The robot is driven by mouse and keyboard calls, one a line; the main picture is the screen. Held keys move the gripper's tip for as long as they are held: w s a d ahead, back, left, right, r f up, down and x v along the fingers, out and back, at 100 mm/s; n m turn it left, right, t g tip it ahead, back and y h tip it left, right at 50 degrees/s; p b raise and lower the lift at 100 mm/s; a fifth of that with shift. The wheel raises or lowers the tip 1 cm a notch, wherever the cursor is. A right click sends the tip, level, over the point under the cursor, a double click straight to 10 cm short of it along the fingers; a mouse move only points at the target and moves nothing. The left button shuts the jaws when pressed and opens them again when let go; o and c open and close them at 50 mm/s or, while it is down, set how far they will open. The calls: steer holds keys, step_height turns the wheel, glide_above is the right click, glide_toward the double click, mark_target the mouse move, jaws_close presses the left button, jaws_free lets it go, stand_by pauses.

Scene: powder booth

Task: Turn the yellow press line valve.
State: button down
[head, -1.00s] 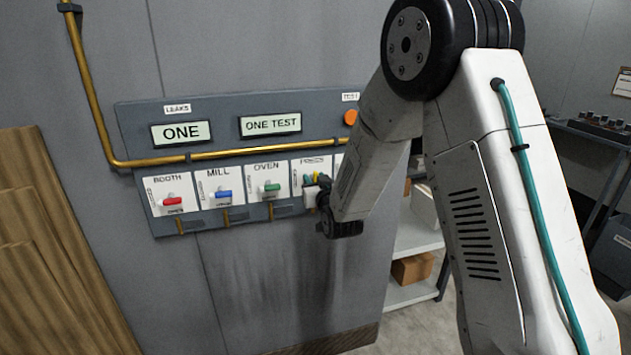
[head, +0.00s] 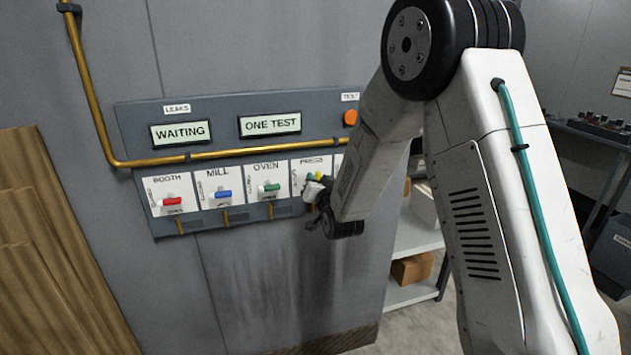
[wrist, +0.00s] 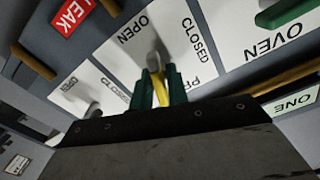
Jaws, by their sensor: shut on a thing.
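The yellow press valve handle (wrist: 159,94) shows in the wrist view between the two green fingers of my gripper (wrist: 160,88). My gripper is shut on it, in front of the white PRESS plate (wrist: 185,15). A grey hub (wrist: 153,62) shows at the handle's far end, and the plate carries OPEN and CLOSED marks. In the head view a bit of the yellow handle (head: 319,176) shows beside my gripper (head: 315,188); my arm hides much of that plate. The handle's exact angle is hard to tell.
Red BOOTH (head: 171,202), blue MILL (head: 223,195) and green OVEN (head: 269,188) handles sit left of PRESS. Above runs a brass pipe (head: 230,152). A red LEAK tag (wrist: 73,15) shows in the wrist view.

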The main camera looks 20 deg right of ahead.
steer(key=m, duration=0.7)
steer(key=shift+d+f, duration=0.1)
steer(key=m, duration=0.6)
steer(key=shift+f+m, duration=0.15)
steer(key=shift+m, duration=0.15)
stand_by(0.3)
steer(key=c, duration=1.5)
jaws_free()
steer(key=s, duration=0.8)
